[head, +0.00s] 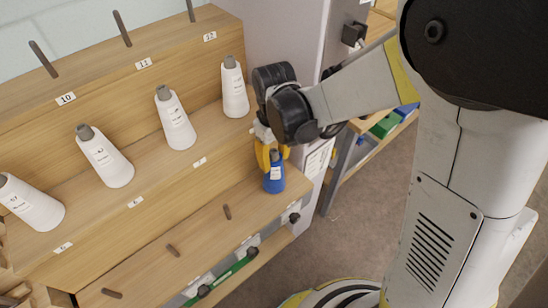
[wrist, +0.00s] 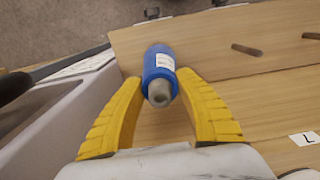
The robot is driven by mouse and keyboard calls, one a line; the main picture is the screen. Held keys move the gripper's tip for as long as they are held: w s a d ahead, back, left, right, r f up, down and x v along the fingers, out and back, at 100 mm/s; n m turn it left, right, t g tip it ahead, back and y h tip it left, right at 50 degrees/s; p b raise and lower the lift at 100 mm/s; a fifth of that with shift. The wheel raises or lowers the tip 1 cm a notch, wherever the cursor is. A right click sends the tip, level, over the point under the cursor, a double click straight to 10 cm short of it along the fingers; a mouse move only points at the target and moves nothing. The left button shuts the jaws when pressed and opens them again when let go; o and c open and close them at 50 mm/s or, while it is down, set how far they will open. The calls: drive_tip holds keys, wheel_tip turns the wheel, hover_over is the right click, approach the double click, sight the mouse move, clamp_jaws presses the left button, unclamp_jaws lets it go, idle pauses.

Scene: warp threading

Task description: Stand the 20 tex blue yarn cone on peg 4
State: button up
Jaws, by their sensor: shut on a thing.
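The blue yarn cone (head: 274,181) has a white label and a grey tip and stands nearly upright at the right end of the lowest wooden step (head: 205,233). My gripper (head: 271,158) is shut on it from above, with its yellow fingers on either side of the upper part. In the wrist view, the blue cone (wrist: 159,66) sits between the fingertips of my gripper (wrist: 160,77), its grey tip toward the camera. The cone hides any peg beneath it. I cannot tell whether its base touches the step. No number 4 is readable.
Several white cones (head: 174,120) stand on the middle step. Bare pegs (head: 227,212) rise from the lowest step to the left of the blue cone. The top step has bare pegs (head: 122,28) above labels 10, 11 and 12. A grey cabinet wall (head: 290,35) is close behind my gripper.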

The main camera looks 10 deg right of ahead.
drive_tip(key=o, duration=1)
wheel_tip(320, 180, up, 12)
drive_tip(key=s+d+r+m+t, duration=0.3)
drive_tip(key=s+d+m+t, duration=0.3)
drive_tip(key=s+d, duration=0.4)
drive_tip(key=d+t, duration=0.1)
drive_tip(key=d, duration=0.2)
drive_tip(key=shift+s+d+r+m, duration=0.2)
drive_tip(key=shift+s+d+m, duration=0.05)
drive_tip(key=shift+s+m, duration=0.15)
